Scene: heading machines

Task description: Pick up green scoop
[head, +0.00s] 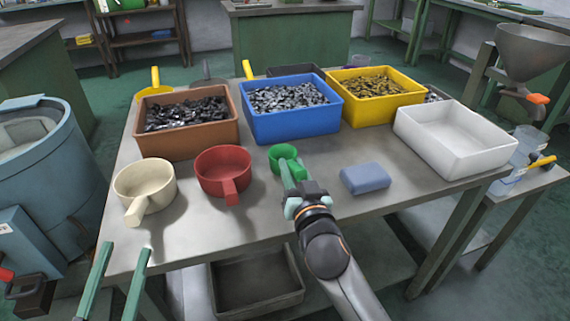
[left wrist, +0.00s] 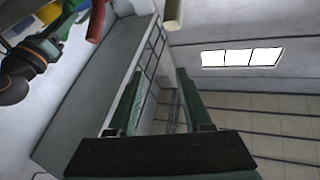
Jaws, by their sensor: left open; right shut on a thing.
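The green scoop (head: 285,154) is near the middle of the table, in front of the blue bin. My right gripper (head: 303,190) is shut on its handle, which points toward me. I cannot tell whether the scoop is clear of the tabletop. My left gripper (head: 126,247) is open and empty beside the table's front left edge. The left gripper's two fingers also show apart in the left wrist view (left wrist: 160,72).
A red scoop (head: 222,170) and a cream scoop (head: 145,187) stand to the left, and a blue block (head: 366,178) to the right. Brown (head: 185,145), blue (head: 292,125) and yellow (head: 375,108) filled bins line the back. An empty white bin (head: 455,158) is at right.

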